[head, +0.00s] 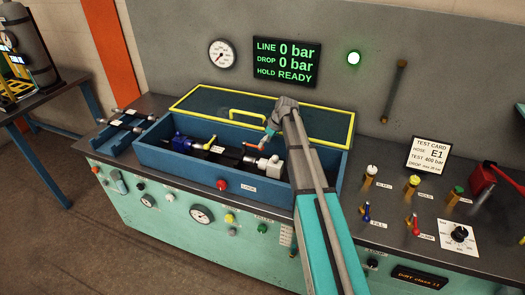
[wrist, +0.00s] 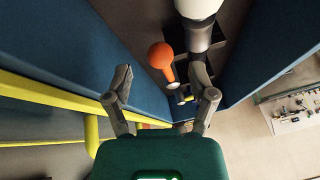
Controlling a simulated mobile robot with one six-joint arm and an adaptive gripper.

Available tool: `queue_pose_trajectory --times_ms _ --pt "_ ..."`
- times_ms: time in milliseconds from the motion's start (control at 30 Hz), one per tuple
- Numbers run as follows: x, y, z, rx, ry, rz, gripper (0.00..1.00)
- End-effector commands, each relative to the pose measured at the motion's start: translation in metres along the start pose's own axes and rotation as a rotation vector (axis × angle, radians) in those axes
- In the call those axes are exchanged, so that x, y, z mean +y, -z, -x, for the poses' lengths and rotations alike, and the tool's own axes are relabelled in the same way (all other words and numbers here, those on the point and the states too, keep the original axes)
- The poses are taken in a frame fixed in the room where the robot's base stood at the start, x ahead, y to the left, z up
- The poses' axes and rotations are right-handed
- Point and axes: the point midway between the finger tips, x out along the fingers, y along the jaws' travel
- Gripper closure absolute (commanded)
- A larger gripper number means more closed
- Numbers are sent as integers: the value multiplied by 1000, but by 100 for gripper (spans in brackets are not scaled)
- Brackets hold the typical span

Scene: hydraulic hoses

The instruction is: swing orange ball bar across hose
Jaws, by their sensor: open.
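The orange ball (wrist: 160,55) sits on a short orange bar in the wrist view, in front of a dark grey coupling (wrist: 199,36) with a white end. The orange bar (head: 252,147) shows small in the head view, beside the white fitting in the blue trough. The hose (head: 230,157) lies along the trough between a blue fitting and the white fitting (head: 270,166). My gripper (wrist: 160,75) is open and empty. Its fingertips appear on either side of the ball's bar in the picture, but I cannot tell the depth gap. The arm partly hides the trough's right end.
The blue trough (head: 160,158) has its yellow-edged lid (head: 190,98) with a yellow handle raised behind. Knobs and levers stand on the bench to the right. The display reads 0 bar and READY; a green lamp is lit.

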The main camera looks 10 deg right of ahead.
Motion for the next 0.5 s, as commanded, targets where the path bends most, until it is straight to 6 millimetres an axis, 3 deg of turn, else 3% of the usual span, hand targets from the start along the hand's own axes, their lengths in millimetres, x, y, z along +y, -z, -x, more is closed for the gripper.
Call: queue_pose_trajectory --times_ms 200,500 --pt "1 -1 -18 0 0 0 27" --pt "0 0 -25 0 0 -1 27"
